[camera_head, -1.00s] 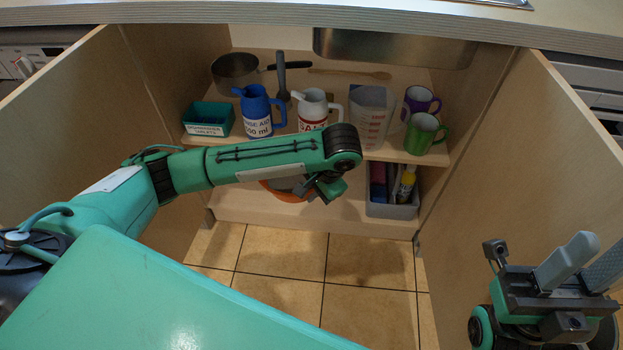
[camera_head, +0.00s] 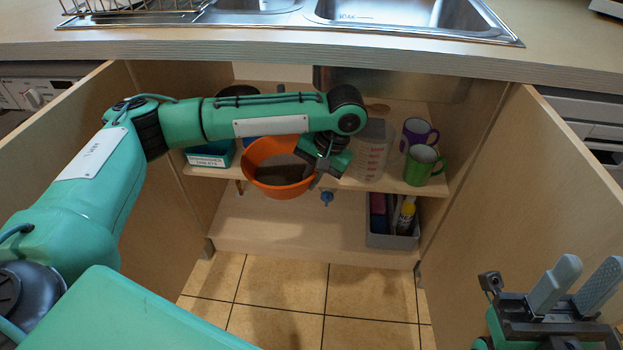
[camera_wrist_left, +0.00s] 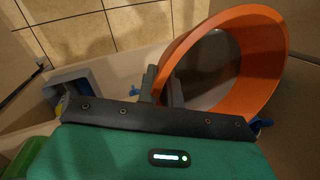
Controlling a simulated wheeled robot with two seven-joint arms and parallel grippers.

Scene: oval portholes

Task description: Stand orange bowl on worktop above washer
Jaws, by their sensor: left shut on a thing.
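The orange bowl (camera_head: 290,190) is held in front of the cupboard's shelf, tilted with its inside towards the head camera. My left gripper (camera_head: 311,178) is shut on its rim on the right side. In the left wrist view the bowl's wall (camera_wrist_left: 265,75) sits between the fingers (camera_wrist_left: 162,86). The worktop (camera_head: 50,37) runs along the top of the head view, higher than the bowl. A white appliance with a dial (camera_head: 33,98), seemingly the washer, shows partly under it at far left. My right gripper (camera_head: 590,278) is open and empty at lower right.
Open cupboard doors stand left (camera_head: 60,130) and right (camera_head: 545,160). The shelf holds a teal box (camera_head: 208,160), a measuring jug (camera_head: 372,160), a purple mug (camera_head: 417,132) and a green mug (camera_head: 421,168). A sink (camera_head: 400,14) and dish rack (camera_head: 130,6) occupy the worktop.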

